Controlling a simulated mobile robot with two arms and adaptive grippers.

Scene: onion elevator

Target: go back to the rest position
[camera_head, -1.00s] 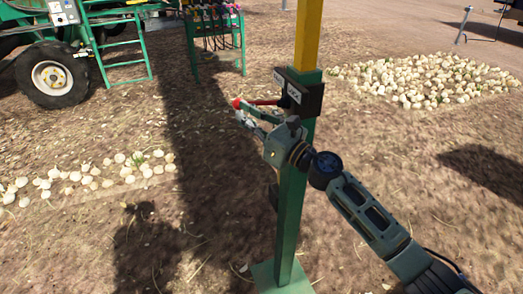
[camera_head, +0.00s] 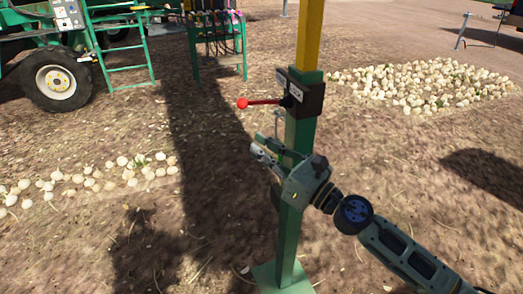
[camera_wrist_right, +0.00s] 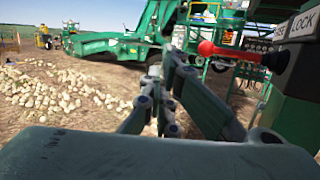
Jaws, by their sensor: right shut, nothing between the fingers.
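My right gripper (camera_head: 262,148) is shut and empty in the head view, in front of the green post (camera_head: 291,220) and below the lever. Its fingers also show in the right wrist view (camera_wrist_right: 160,85). The red-knobbed lever (camera_head: 243,103) sticks out to the left from a dark box (camera_head: 305,95) on the post, and the gripper is apart from it. In the right wrist view the red knob (camera_wrist_right: 206,49) and a plate reading "LOCK" (camera_wrist_right: 303,25) are at the upper right. My left gripper is in neither view.
The post stands on a green base plate (camera_head: 268,274), close to my right arm. Onions lie in a row (camera_head: 90,180) at left and a heap (camera_head: 425,84) at right. A green machine with a wheel (camera_head: 55,82) and a green stand (camera_head: 217,42) are behind. Bare soil lies between.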

